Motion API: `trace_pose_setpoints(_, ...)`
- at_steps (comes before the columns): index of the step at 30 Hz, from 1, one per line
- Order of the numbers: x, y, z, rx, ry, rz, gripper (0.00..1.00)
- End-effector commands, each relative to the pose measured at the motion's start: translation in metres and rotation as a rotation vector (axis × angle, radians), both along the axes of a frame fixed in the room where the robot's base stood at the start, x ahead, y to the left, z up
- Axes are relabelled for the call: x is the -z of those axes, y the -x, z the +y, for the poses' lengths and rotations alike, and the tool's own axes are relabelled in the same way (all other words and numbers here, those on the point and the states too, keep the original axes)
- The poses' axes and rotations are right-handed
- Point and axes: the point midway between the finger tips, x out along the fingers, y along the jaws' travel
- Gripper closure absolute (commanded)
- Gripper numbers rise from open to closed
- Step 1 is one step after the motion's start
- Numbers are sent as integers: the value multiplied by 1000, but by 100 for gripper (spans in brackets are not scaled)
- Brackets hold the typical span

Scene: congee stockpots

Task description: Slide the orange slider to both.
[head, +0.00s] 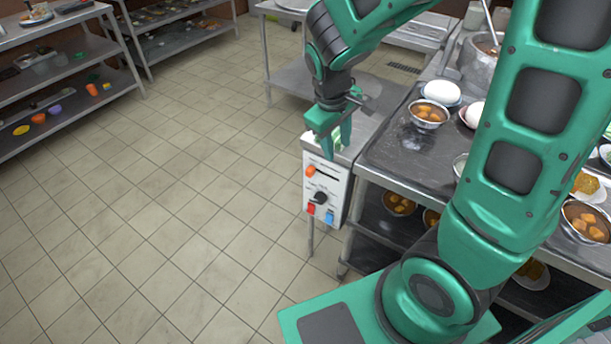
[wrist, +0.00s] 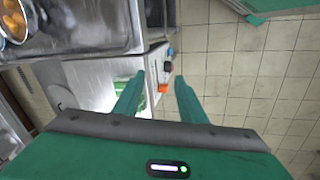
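The orange slider (head: 310,170) is at the left end of a dark horizontal slot on a white control panel (head: 342,190). It also shows in the wrist view (wrist: 163,88). The panel is on the front of a steel unit. My gripper (head: 336,149) is just above the panel's top edge, fingers pointing down. In the wrist view my gripper (wrist: 156,82) is open, and the slider appears between the fingers, closer to the right one. No contact shows. The panel's printed labels are too small to read.
Below the slot are a black knob (head: 321,197), a red switch (head: 311,209) and a blue switch (head: 329,217). A steel counter (head: 385,150) with bowls and eggs stands close on the right. The tiled floor (head: 190,200) to the left is clear.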

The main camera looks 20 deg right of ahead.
Motion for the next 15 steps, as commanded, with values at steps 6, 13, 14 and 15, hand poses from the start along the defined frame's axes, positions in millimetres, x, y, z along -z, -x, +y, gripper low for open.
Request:
trace_pose_setpoints(6,49,-17,19,-196,168,122,62)
trace_pose_setpoints(13,93,-27,31,-392,369,248,62)
trace_pose_setpoints(14,99,-29,32,-417,397,264,62)
trace_pose_setpoints(15,106,-30,35,-452,435,285,62)
